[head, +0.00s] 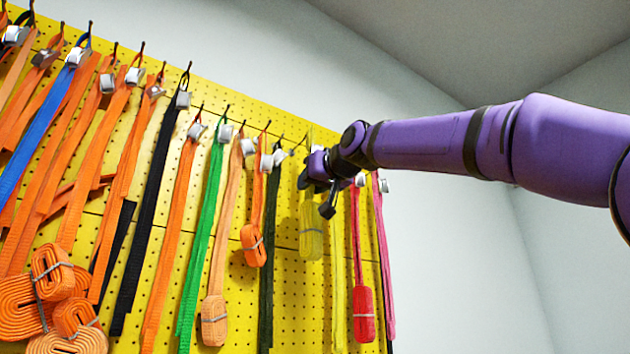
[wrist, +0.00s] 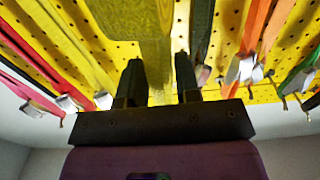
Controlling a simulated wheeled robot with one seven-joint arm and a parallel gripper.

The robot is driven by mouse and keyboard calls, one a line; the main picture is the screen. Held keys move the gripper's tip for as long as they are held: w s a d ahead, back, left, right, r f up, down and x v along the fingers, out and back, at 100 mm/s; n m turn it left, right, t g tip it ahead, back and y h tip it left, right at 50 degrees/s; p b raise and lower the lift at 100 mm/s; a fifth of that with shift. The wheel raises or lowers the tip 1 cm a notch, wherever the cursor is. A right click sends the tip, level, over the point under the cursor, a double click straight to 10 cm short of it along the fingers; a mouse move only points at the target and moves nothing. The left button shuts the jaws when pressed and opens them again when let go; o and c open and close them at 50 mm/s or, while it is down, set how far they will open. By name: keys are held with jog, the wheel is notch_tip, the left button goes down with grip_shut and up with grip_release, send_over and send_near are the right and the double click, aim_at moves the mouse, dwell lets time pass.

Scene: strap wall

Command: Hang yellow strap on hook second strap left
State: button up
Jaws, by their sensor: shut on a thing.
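My gripper (head: 312,180) is up against the upper right part of the yellow pegboard in the head view. It is shut on a yellow strap (head: 311,240), whose bundled lower end hangs below it in front of the board. In the wrist view the two dark fingers of my gripper (wrist: 161,82) stand on either side of the yellow strap (wrist: 150,35). A second, brighter yellow strap (head: 338,270) hangs just to the right in the head view. My gripper hides the top of the held strap and any hook behind it, so I cannot tell whether they touch.
A dark green strap (head: 268,260) hangs close on the left, with orange (head: 254,240) and green (head: 204,240) straps beyond. Red (head: 362,300) and pink (head: 384,260) straps hang on the right. The pegboard (head: 290,290) ends past them; open room lies right.

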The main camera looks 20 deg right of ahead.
jog(key=shift+w+a+f, duration=0.15)
jog(key=shift+w+f, duration=0.1)
jog(key=shift+w, duration=0.55)
jog(key=shift+w+a+f, duration=0.2)
jog(key=shift+w+f, duration=0.1)
jog(key=shift+w, duration=0.5)
jog(key=shift+w+a+f, duration=0.15)
jog(key=shift+w+f, duration=0.1)
jog(key=shift+w, duration=0.55)
jog(key=o, duration=1)
jog(key=s, duration=0.3)
jog(key=s+d, duration=0.1)
jog(key=s, duration=0.3)
jog(key=s+d, duration=0.1)
jog(key=s, duration=0.2)
jog(key=shift+s, duration=0.25)
